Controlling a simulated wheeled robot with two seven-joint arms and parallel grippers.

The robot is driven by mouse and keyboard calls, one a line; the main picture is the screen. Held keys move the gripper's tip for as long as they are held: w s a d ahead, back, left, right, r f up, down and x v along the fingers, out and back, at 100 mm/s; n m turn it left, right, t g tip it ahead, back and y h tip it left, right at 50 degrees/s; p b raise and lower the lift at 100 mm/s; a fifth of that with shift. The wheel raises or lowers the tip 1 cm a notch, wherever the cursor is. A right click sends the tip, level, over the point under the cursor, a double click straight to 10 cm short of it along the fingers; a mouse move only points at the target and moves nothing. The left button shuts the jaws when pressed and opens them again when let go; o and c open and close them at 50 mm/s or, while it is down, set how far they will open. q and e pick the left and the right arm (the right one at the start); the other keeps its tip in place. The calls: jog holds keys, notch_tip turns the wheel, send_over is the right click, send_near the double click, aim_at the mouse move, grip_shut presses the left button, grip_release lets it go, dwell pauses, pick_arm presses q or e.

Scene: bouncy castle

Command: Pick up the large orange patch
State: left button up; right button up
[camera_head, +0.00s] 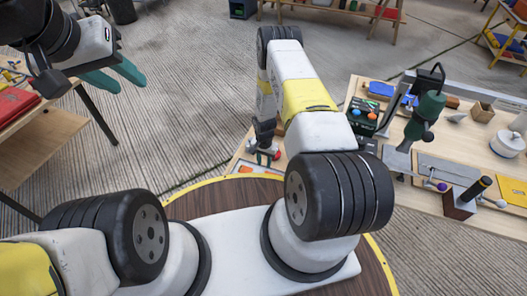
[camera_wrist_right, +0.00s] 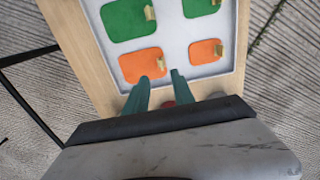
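In the right wrist view, a large orange patch (camera_wrist_right: 142,65) with a small tan tab at its right edge lies flat on a white panel (camera_wrist_right: 180,68) in a wooden frame. A smaller orange patch (camera_wrist_right: 205,50) lies to its right. My right gripper (camera_wrist_right: 160,82) is open, with its teal fingertips apart and nothing held between them. Its left fingertip is close to the lower edge of the large orange patch; contact cannot be told. In the head view, my left gripper (camera_head: 113,77) is open and empty at upper left, away from the panel.
Two green patches (camera_wrist_right: 130,19) lie above the orange ones. A small red object (camera_wrist_right: 168,104) shows beneath my right fingers. A wooden workbench (camera_head: 455,205) with tools, bins and blocks stands at right in the head view. A shelf (camera_head: 40,145) stands at left. Open floor lies between.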

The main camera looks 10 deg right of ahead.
notch_tip(320, 180, down, 7)
jog(key=shift+a+f, duration=0.15)
jog(key=shift+f, duration=0.05)
jog(key=shift+c, duration=0.2)
grip_shut()
